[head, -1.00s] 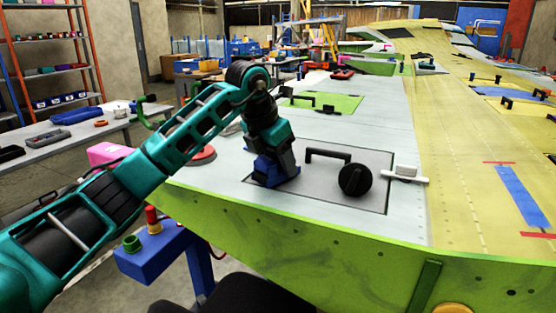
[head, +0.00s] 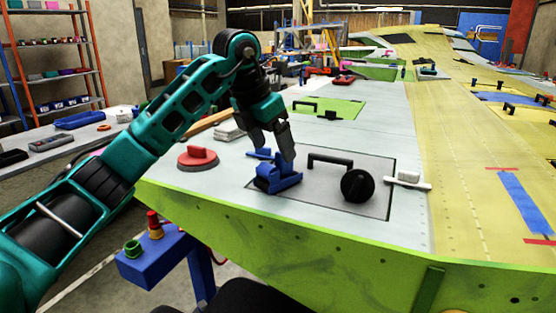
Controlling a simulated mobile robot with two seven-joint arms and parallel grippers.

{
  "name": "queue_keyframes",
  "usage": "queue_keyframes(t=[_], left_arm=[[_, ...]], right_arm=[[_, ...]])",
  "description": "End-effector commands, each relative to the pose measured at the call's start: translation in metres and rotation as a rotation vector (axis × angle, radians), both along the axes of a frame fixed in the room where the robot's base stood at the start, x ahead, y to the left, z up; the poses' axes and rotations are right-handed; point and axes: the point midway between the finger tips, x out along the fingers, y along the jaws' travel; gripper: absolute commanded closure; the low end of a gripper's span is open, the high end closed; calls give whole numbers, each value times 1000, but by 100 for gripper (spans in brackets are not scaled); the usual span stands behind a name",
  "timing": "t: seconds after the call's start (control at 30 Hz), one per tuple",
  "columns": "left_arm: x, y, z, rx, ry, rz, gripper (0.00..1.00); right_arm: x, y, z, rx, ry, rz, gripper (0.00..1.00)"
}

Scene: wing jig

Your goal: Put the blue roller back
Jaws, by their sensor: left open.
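The blue roller (head: 278,178) rests on the grey panel near the left edge of the wing's top surface, beside the panel's black handle. My left gripper (head: 271,150) is just above it, pointing down, with its fingers spread and nothing held between them. A small blue part (head: 259,154) shows behind the roller, next to one fingertip; I cannot tell whether it belongs to the roller. My right gripper is out of view.
A black knob (head: 357,185) and a black handle (head: 330,160) stand up from the panel. A red suction-cup-like tool (head: 198,158) lies to the left, and a white tool (head: 408,180) to the right.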

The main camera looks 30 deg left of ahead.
Motion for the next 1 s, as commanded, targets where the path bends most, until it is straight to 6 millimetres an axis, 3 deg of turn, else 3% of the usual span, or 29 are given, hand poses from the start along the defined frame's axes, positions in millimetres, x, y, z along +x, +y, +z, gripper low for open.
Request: queue_keyframes(t=[0.1,0.3,1.0], left_arm=[[-9,3,24,0,-4,2,17],[-18,6,46,0,-1,0,17],[-20,6,50,-1,0,1,17]], right_arm=[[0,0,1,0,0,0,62],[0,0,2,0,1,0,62],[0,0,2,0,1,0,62]])
